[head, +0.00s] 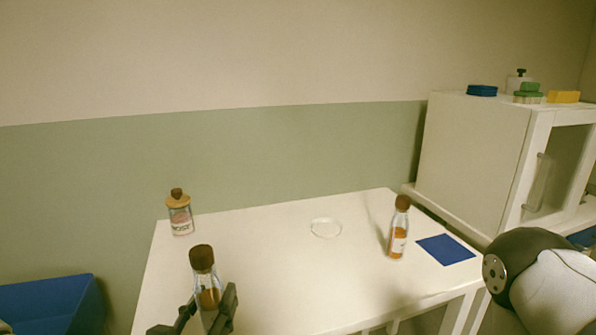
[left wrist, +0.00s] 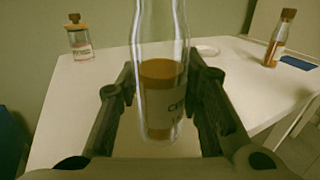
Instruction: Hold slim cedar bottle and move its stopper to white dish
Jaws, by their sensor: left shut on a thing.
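My left gripper (head: 207,308) is shut on a slim clear bottle (head: 204,280) with brown liquid at the near left of the table. The bottle is upright, and its brown stopper (head: 202,257) is in its neck. In the left wrist view the bottle (left wrist: 161,50) stands between the fingers, with a partly visible label starting "CE"; its top is cut off. I cannot tell whether its base touches the table. The white dish (head: 326,228) lies empty near the table's back middle; its edge shows in the left wrist view (left wrist: 207,50). My right gripper is out of view.
A jar with a wooden lid (head: 181,215) stands at the back left. Another brown-stoppered bottle (head: 398,235) stands at the right beside a blue mat (head: 445,249). A white cabinet (head: 475,150) is at the right, a blue bin (head: 50,305) at the left. The table's middle is clear.

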